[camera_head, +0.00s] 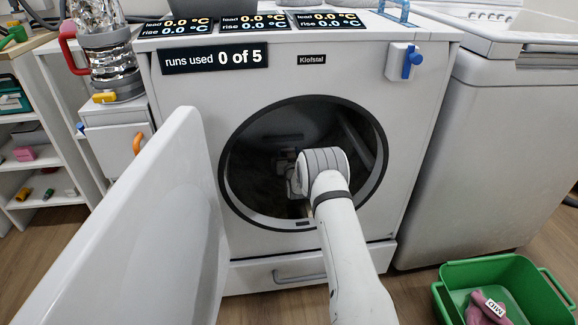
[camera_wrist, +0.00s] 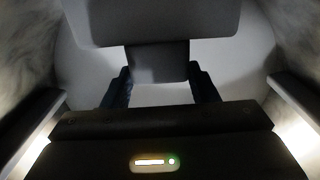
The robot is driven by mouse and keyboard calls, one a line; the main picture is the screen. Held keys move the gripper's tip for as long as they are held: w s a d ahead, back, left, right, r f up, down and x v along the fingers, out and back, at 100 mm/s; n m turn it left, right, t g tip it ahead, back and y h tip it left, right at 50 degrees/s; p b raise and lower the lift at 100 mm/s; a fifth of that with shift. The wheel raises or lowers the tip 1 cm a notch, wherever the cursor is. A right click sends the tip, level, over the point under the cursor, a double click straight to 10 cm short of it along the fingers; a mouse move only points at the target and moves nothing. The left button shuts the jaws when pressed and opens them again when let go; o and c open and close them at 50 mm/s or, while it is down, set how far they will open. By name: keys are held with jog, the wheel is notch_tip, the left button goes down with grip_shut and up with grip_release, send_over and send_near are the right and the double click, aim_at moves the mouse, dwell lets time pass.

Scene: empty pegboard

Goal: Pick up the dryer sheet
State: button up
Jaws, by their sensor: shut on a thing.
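My gripper (camera_head: 297,182) is inside the dark drum of the front-loading dryer (camera_head: 420,130), with my arm entering through the round opening. In the wrist view, its two dark fingers (camera_wrist: 162,88) are shut on a flat grey piece (camera_wrist: 157,62) that spans between them. I take this to be the dryer sheet, but its edges and texture are dim. The sheet cannot be made out in the head view, where my wrist and the dark drum hide it.
The open white door (camera_head: 150,225) stands to the left of the opening. Pale drum walls (camera_wrist: 285,40) and ribs lie close around my gripper. A green basket (camera_head: 453,300) with a pink item is on the floor at right. A white shelf (camera_head: 35,215) stands at left.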

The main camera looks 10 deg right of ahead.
jog(key=shift+c, duration=1)
